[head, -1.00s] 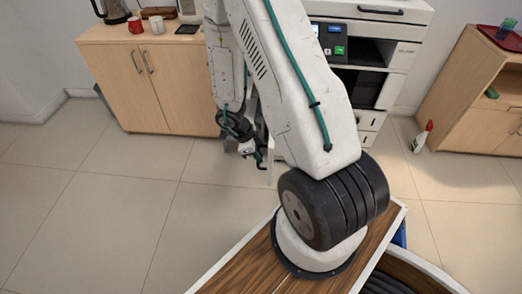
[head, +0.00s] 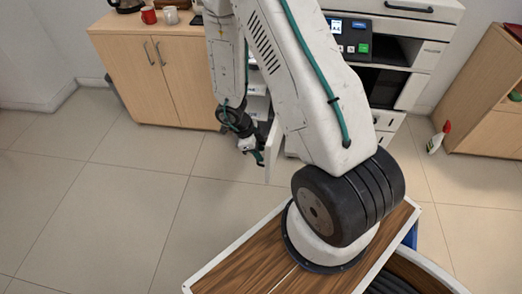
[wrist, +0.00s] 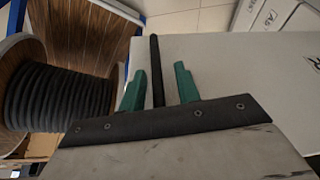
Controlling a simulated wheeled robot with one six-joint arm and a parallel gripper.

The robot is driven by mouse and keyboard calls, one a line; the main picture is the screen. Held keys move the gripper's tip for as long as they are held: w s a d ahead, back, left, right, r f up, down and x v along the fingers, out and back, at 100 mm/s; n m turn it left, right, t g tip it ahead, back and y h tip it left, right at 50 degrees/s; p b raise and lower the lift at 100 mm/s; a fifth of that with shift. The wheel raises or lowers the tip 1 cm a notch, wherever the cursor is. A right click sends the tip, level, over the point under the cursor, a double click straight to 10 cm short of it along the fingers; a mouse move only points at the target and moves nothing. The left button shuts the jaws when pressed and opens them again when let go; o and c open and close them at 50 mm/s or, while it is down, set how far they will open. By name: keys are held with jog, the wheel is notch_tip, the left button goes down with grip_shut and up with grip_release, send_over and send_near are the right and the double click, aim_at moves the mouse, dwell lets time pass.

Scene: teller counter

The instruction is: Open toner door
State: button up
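The toner door (head: 272,152) is a pale panel at the left side of the white printer (head: 408,62). In the head view it stands swung out, seen nearly edge-on behind my arm. White compartments (head: 258,104) show beside it, partly hidden by my arm. My gripper (head: 256,156) is at the door's outer edge, low down. In the wrist view, the door's broad pale face (wrist: 240,75) fills the right side. A dark bar handle (wrist: 156,60) runs between the green fingertips of my gripper (wrist: 158,78), with a gap visible on both sides.
A wooden cabinet (head: 150,80) stands left of the printer, with a red mug (head: 148,15) on top. A spray bottle (head: 437,138) stands on the floor near another wooden cabinet (head: 490,95) at right. The tiled floor (head: 90,200) at left is clear.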

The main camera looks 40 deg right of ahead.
jog(key=shift+a, duration=0.1)
jog(key=v, duration=0.7)
jog(key=shift+r, duration=0.35)
jog(key=shift+w+a, duration=0.1)
